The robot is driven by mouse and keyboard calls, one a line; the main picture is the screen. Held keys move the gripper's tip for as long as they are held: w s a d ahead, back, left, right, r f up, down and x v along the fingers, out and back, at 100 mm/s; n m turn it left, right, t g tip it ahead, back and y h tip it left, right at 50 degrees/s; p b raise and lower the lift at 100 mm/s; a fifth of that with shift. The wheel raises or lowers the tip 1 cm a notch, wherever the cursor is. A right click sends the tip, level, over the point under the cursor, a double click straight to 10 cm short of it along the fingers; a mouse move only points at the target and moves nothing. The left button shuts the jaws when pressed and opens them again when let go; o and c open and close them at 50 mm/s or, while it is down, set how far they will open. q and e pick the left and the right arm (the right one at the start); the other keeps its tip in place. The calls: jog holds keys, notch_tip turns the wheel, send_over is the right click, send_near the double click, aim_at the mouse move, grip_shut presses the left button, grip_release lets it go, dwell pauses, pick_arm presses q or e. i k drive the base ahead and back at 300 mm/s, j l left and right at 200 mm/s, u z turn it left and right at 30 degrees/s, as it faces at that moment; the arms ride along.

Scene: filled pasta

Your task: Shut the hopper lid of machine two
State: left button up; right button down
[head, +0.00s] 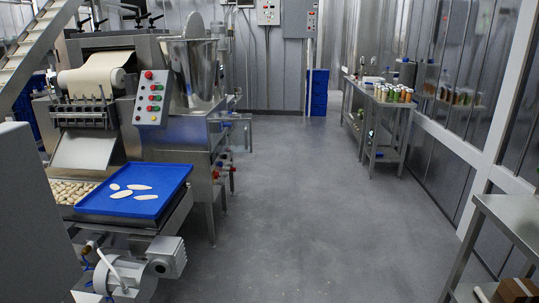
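A pasta machine stands at the left, with a sheet of dough (95,80) on its roller and a control panel (152,98) with red, green and yellow buttons. A shiny steel hopper (197,72) rises behind the panel. A tall rounded steel piece stands up at its top; I cannot tell for sure whether this is a raised lid. No label reading machine two is legible. Neither of my grippers is in view.
A blue tray (135,193) with several flat pale pieces sits at the machine's front, beside filled pasta (66,189). A motor (125,272) juts out below. The grey floor (300,200) is clear. Steel tables line the right, the far one (372,97) holding jars.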

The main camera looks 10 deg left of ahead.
aim_at(194, 28)
jog(key=i+u, duration=0.15)
jog(key=i, duration=0.55)
jog(key=i+l+u, duration=0.15)
jog(key=i, duration=0.6)
jog(key=i+l+u, duration=0.2)
jog(key=i+u, duration=0.3)
jog(key=i+l+u, duration=0.35)
jog(key=u, duration=0.15)
jog(key=i+l+u, duration=0.35)
jog(key=l+u, duration=0.15)
jog(key=i+l+u, duration=0.15)
jog(key=l, duration=0.2)
jog(key=i+l+u, duration=0.2)
jog(key=l, duration=0.15)
jog(key=l+u, duration=0.15)
jog(key=l, duration=0.25)
jog(key=i, duration=0.05)
